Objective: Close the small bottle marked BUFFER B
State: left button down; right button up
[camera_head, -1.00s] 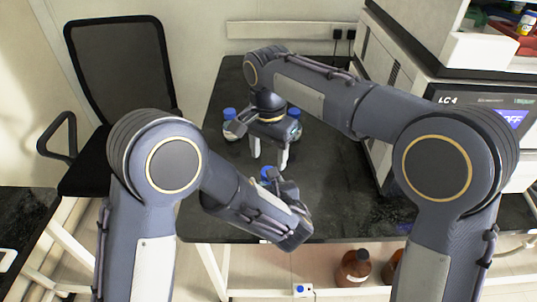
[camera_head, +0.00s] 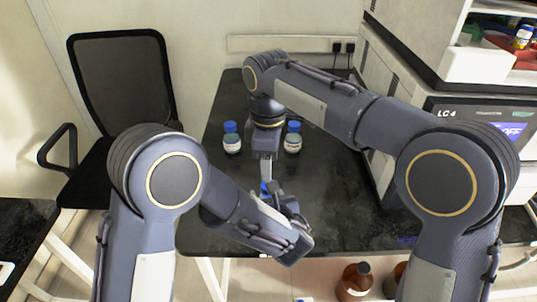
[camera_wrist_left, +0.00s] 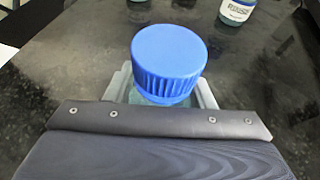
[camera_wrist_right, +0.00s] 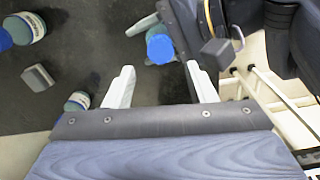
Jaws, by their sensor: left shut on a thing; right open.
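A small bottle with a ribbed blue cap stands in my left gripper, which is shut on its body below the cap; the cap (camera_wrist_left: 168,60) fills the middle of the left wrist view. The bottle's label is hidden, so I cannot read its marking. In the head view its cap (camera_head: 265,188) shows partly behind my left wrist. My right gripper (camera_wrist_right: 162,82) is open and empty, pointing down above this bottle. The blue cap (camera_wrist_right: 160,46) shows beyond and between its fingertips in the right wrist view. My right gripper (camera_head: 268,178) also shows in the head view.
Two more blue-capped bottles stand farther back on the dark bench, one left (camera_head: 231,142) and one right (camera_head: 292,140). The LC 4 instrument (camera_head: 480,125) bounds the right side. A brown bottle (camera_head: 354,283) stands below the bench's front edge.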

jog(key=n, duration=0.5)
jog(key=shift+r, duration=0.25)
jog(key=n, duration=0.5)
jog(key=shift+r, duration=0.2)
jog(key=n, duration=0.5)
jog(key=shift+r, duration=0.15)
jog(key=n, duration=0.4)
jog(key=shift+r, duration=0.15)
jog(key=shift+f, duration=4)
